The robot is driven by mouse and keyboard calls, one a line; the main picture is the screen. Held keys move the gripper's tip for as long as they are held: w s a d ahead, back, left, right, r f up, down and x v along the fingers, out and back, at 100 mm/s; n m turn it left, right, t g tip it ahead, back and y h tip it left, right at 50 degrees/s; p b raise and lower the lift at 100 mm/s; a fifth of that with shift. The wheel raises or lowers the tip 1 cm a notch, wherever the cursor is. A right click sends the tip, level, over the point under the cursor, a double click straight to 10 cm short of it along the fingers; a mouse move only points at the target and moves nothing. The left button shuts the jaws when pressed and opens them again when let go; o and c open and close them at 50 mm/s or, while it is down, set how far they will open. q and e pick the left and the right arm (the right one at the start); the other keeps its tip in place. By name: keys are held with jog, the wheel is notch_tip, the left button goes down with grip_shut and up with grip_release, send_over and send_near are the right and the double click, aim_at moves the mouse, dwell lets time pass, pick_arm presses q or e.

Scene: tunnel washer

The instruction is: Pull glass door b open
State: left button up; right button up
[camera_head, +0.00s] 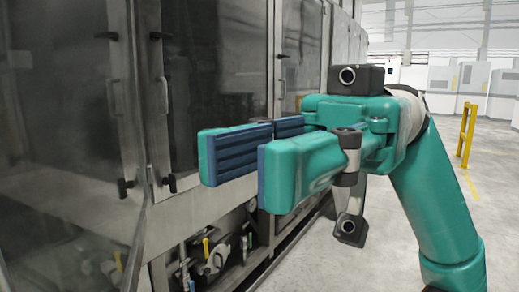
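Tall dark glass doors in metal frames line the machine on the left. One glass door (218,75) is behind my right gripper, and another glass door (60,80) is further left. I cannot read which one is door b. Slim upright handles, a left handle (112,96) and a right handle (163,95), sit on the frames between them, with black latches above and below. My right gripper (237,169), green with blue ribbed pads, is open and empty in front of the machine, to the right of these handles. It hides part of the door's lower right. My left gripper is out of view.
Pipes and valves with yellow handles (206,248) sit under the doors. A yellow post (467,134) stands at the right, with white cabinets (475,85) behind.

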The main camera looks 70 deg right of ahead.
jog(key=v, duration=1.2)
